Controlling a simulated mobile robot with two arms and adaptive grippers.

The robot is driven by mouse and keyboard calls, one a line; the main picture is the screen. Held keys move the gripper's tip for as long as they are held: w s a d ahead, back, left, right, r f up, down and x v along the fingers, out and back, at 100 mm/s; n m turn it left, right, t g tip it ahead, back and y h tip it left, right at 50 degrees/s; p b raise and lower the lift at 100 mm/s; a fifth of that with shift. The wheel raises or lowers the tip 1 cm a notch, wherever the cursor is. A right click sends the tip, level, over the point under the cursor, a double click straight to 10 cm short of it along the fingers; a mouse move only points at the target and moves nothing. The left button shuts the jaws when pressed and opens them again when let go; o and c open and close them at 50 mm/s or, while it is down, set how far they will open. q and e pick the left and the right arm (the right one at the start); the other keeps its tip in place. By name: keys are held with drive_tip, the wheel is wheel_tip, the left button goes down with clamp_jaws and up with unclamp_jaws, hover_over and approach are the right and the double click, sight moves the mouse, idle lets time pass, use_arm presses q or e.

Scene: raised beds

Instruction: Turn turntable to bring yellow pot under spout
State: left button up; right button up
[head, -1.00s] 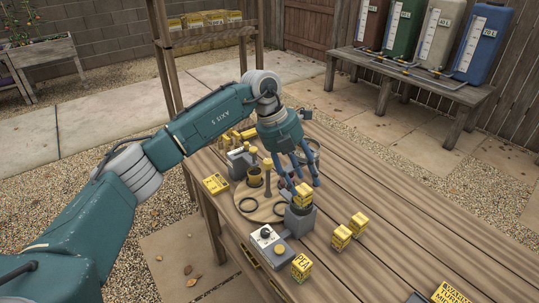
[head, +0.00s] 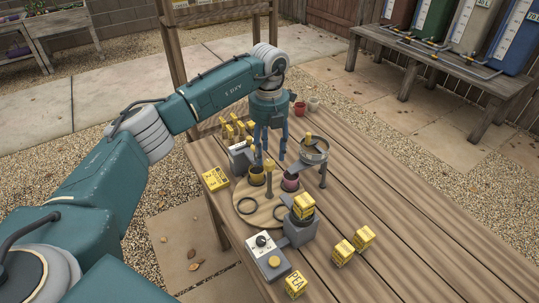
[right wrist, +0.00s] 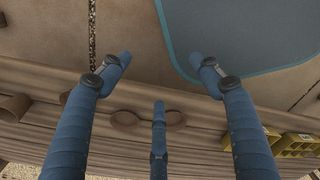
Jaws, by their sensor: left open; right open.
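The round wooden turntable (head: 263,215) lies on the table, with an upright peg (head: 269,181) rising from it. The yellow pot (head: 257,176) sits at its back left. A pink pot (head: 290,183) sits at its right, below the grey spout (head: 297,168) of a metal hopper (head: 314,151). Two dark rings on the turntable look empty. My right gripper (right wrist: 158,75) is open and empty in the right wrist view.
A grey box with yellow blocks (head: 303,207) and a control box with a dial (head: 265,258) stand in front of the turntable. Yellow blocks (head: 354,246) lie to the right. A red pot (head: 299,108) stands at the back. The table's right side is mostly clear.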

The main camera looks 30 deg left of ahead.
sight(269, 162)
use_arm(q)
wheel_tip(269, 162, down, 3)
drive_tip(key=shift+w+f+p, duration=0.1)
drive_tip(key=shift+p, duration=0.25)
drive_tip(key=shift+f, duration=0.15)
drive_tip(key=c, duration=1.2)
drive_tip(key=shift+o, duration=0.2)
use_arm(e)
drive_tip(key=shift+w+d+r, duration=0.1)
drive_tip(key=shift+w+r, duration=0.2)
drive_tip(key=shift+w, duration=0.3)
drive_tip(key=shift+w+d+r, duration=0.1)
drive_tip(key=shift+w+r, duration=0.15)
drive_tip(key=shift+w, duration=0.3)
